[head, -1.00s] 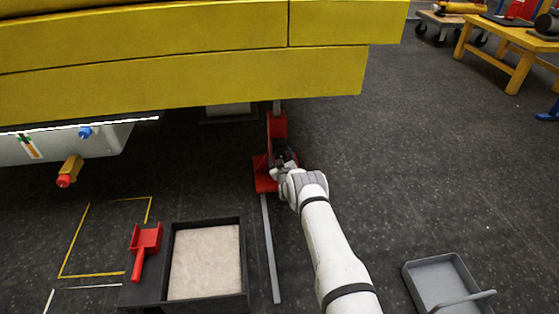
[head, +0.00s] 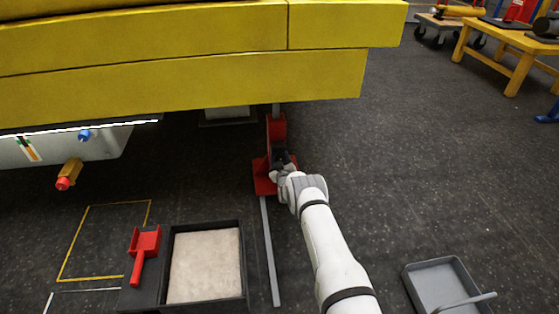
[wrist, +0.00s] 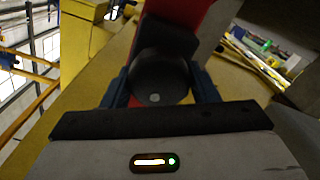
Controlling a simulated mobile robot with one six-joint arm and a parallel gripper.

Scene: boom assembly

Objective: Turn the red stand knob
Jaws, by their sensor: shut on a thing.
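The red stand (head: 277,130) is upright on the floor under the yellow boom (head: 180,85), with a red foot (head: 264,183). In the wrist view a red part of the stand (wrist: 208,22) rises behind a dark, round knob (wrist: 158,82). The knob looks black, not red. My gripper (wrist: 160,88) is shut on the knob, with one dark blue finger on each side. In the head view my gripper (head: 281,160) is at the stand's near side, and the knob is mostly hidden by it.
A grey bar (head: 270,250) lies on the floor in front of the stand. A black-edged box (head: 243,265) and a red scoop (head: 146,243) are at lower left. A grey tray (head: 410,275) is at lower right.

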